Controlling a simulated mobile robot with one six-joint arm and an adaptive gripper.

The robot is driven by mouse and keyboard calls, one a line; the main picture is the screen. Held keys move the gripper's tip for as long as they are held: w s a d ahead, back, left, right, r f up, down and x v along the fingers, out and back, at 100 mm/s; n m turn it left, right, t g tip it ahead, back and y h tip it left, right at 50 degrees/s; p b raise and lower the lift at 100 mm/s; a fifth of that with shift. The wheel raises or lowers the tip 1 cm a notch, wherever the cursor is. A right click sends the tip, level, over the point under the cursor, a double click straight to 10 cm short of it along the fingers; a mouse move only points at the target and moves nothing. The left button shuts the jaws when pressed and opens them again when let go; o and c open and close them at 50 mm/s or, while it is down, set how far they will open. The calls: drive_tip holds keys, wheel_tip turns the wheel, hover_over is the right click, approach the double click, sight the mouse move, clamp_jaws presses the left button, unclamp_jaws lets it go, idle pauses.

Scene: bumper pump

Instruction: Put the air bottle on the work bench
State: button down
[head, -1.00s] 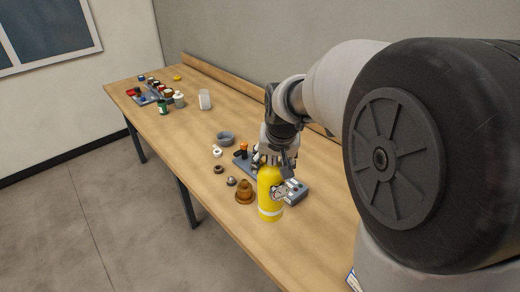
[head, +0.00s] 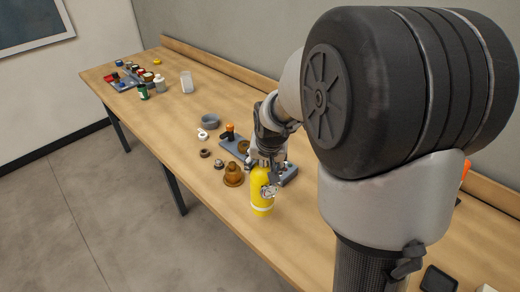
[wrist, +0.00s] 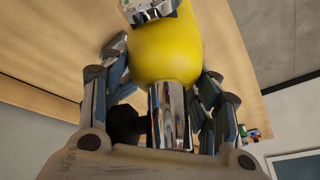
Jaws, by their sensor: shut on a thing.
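The air bottle (head: 262,198) is a yellow cylinder with a pale band near its bottom and metal fittings at its neck and side. It appears upright at the work bench's front edge. I cannot tell whether its base touches the bench. My gripper (head: 264,165) is shut on the bottle near its top. In the wrist view the yellow body (wrist: 162,52) and its metal neck (wrist: 168,115) lie between the two fingers (wrist: 160,95). The work bench (head: 305,235) is a long wooden table. My arm hides part of its right side.
A brown bell-shaped part (head: 233,176) stands just left of the bottle. A grey tray (head: 287,178) lies behind it. A grey bowl (head: 210,121), a white cup (head: 187,82) and several small bottles stand farther off. Bare wood lies right of the bottle.

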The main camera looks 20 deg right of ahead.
drive_tip(key=shift+w+f+b, duration=0.15)
drive_tip(key=shift+f+b, duration=0.6)
drive_tip(key=shift+f, duration=2.3)
drive_tip(key=c, duration=0.5)
unclamp_jaws()
drive_tip(key=shift+f, duration=0.15)
